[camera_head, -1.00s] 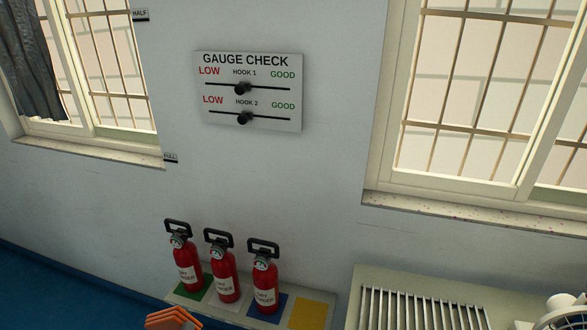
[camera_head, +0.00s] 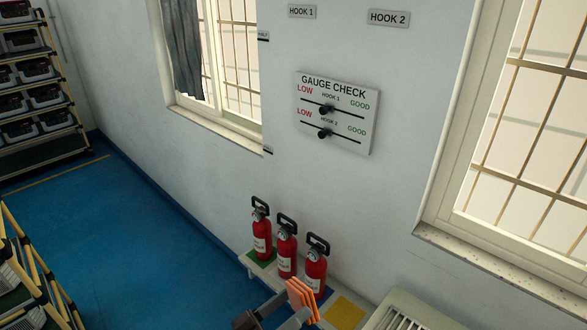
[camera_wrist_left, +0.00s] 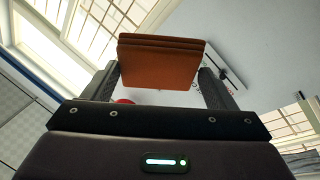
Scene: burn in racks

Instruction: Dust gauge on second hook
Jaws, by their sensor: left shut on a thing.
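My left gripper (camera_head: 297,302) is shut on a folded orange cloth (camera_head: 303,296), at the bottom of the head view in front of the extinguishers. In the left wrist view the orange cloth (camera_wrist_left: 160,62) sits between the two fingers. Three red extinguishers with dark handles and small round gauges stand in a row: left (camera_head: 261,238), middle (camera_head: 287,258) and right (camera_head: 315,276). Signs HOOK 1 (camera_head: 302,12) and HOOK 2 (camera_head: 389,18) are on the wall above. The hooks themselves are not visible. My right gripper is out of view.
A GAUGE CHECK board (camera_head: 335,112) with two slider knobs, both left of centre, is on the wall. The extinguishers stand on a low bench with coloured pads; the yellow pad (camera_head: 344,313) is bare. A radiator (camera_head: 405,315) is at lower right. Blue floor (camera_head: 130,240) is open at left.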

